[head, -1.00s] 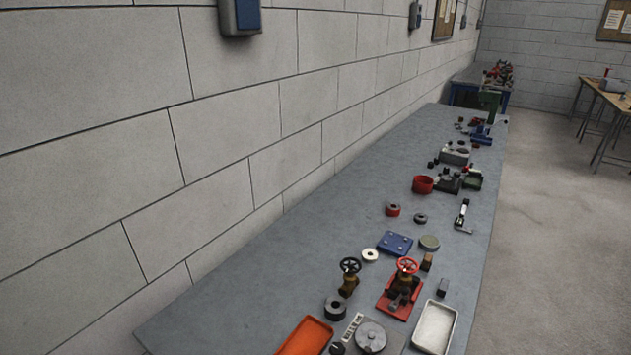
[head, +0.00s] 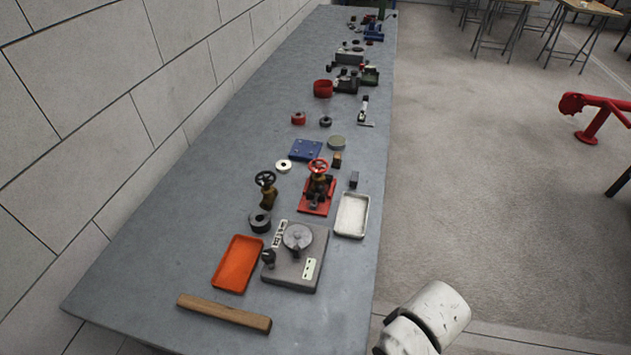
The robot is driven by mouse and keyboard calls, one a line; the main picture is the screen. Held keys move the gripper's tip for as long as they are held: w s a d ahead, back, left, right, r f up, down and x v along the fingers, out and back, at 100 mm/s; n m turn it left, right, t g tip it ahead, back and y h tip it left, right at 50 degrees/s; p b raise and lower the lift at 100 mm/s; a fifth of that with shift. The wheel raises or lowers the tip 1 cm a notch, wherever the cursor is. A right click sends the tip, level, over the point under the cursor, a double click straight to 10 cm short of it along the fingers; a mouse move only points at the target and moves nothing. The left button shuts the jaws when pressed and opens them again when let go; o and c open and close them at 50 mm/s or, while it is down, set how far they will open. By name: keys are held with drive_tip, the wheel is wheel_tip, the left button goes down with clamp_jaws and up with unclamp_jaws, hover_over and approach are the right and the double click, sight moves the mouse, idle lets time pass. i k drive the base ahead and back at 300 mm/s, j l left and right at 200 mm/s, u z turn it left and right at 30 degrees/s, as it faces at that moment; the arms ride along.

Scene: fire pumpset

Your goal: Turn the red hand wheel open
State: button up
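My gripper is not in view. A white rounded part of my arm shows at the lower right, beyond the bench's right edge and well apart from the red wheel.
A white tray (head: 352,226) lies right of the red plate, an orange tray (head: 217,278) and a grey device (head: 312,243) nearer. A wooden bar (head: 224,313) lies near the front. Floor (head: 470,180) right of the bench is open, with a red stand (head: 592,125) farther off.

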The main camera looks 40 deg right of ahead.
sight(317, 167)
drive_tip(key=i+z, duration=0.1)
drive_tip(key=z, duration=1.25)
drive_tip(key=i+j+z, duration=0.25)
drive_tip(key=i+j, duration=0.15)
drive_tip(key=j, duration=0.1)
